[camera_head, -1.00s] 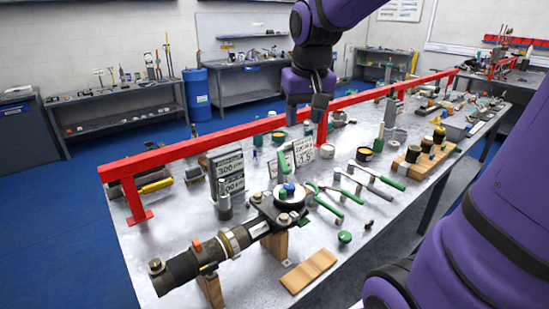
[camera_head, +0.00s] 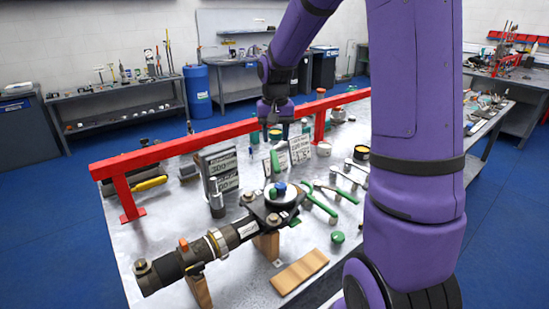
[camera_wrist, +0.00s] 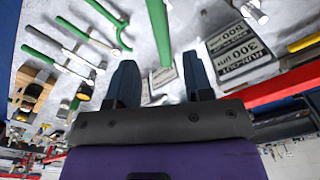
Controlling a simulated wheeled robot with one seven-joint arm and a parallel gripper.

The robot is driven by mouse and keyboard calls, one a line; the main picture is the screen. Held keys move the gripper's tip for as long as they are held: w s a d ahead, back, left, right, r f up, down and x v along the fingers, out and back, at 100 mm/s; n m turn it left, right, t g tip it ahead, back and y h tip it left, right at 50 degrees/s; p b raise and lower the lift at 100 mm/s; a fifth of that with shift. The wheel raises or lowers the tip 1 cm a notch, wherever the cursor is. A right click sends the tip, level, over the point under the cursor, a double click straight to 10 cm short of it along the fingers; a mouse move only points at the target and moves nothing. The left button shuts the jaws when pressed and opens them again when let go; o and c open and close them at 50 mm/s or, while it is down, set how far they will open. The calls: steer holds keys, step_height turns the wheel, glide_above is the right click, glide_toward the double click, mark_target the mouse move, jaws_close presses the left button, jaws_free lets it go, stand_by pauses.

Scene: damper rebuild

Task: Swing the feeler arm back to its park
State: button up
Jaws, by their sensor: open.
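A green upright piece (camera_head: 275,162), which may be the feeler arm, stands behind the round pale top (camera_head: 283,196) of the damper assembly (camera_head: 215,246). Its lower attachment is hard to make out. My gripper (camera_head: 276,131) hangs above and behind it, near the red rail. In the wrist view, my gripper (camera_wrist: 160,78) is open with nothing between its fingers. A green bar (camera_wrist: 160,35) lies beyond the fingertips, lined up with the gap and apart from them, as far as I can tell.
Placards marked 300 µm (camera_head: 221,170) stand left of the green piece, with another placard (camera_head: 300,149) to its right. A red rail (camera_head: 170,150) runs along the bench's back. Green-handled tools (camera_head: 320,203) and a wooden block (camera_head: 299,271) lie right and in front. My arm hides the bench's right side.

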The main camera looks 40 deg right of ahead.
mark_target(275, 160)
step_height(275, 160, down, 8)
steer(key=shift+r, duration=0.2)
jaws_close()
